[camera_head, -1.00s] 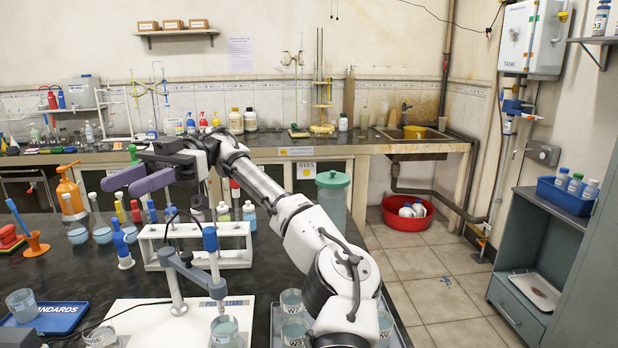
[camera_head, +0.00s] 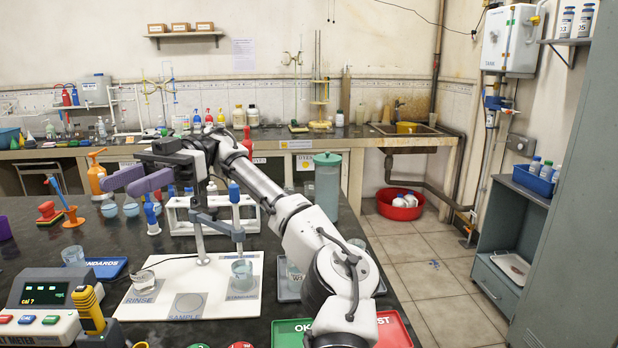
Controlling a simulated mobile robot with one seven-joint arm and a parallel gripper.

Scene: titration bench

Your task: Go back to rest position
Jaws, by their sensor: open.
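My gripper (camera_head: 119,186) is at the left of the head view, above the dark bench (camera_head: 60,240). Its two purple fingers are apart, with nothing held between them. My arm reaches from the lower right up and to the left, bent at the elbow. Below and right of the gripper, a white board (camera_head: 190,300) lies on the bench with spots marked RINSE and SAMPLE. A blue-capped probe (camera_head: 235,205) on a grey stand arm stands over a beaker (camera_head: 242,272) at the board's right spot. Another beaker (camera_head: 141,285) is on the RINSE spot.
A meter (camera_head: 42,300) with a lit screen and a yellow handheld piece stands front left. A white rack (camera_head: 178,222) and a green-lidded jar (camera_head: 327,185) stand behind the board. My arm partly hides green and red trays (camera_head: 392,330). Tiled floor (camera_head: 450,290) is clear at right.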

